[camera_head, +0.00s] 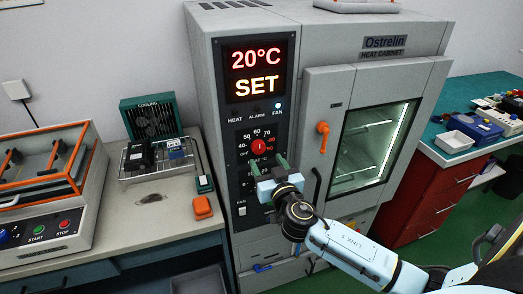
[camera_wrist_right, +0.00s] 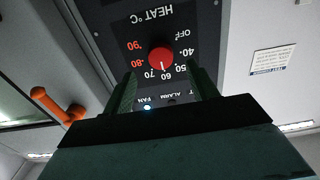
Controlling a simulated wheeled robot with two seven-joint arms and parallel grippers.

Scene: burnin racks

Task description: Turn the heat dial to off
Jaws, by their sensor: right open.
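The red heat dial (camera_head: 259,147) is on the dark control panel of the heat cabinet (camera_head: 225,60), ringed by temperature numbers. In the right wrist view the dial (camera_wrist_right: 133,57) appears upside down, with the OFF mark at its upper right. Its white pointer mark looks turned toward the 60–70 side, but is small. The display (camera_head: 256,72) reads 20°C SET. My right gripper (camera_head: 269,165) is open and empty, just below the dial in the head view. In the wrist view its two fingers (camera_wrist_right: 165,80) are apart, and the dial is beyond them, not between them.
An orange door handle (camera_head: 322,136) sits right of the panel, beside the glass door. A bench (camera_head: 150,208) with a cooling rack (camera_head: 157,160) and an orange-and-white machine (camera_head: 45,185) stands left. A green-topped bench (camera_head: 470,150) is right.

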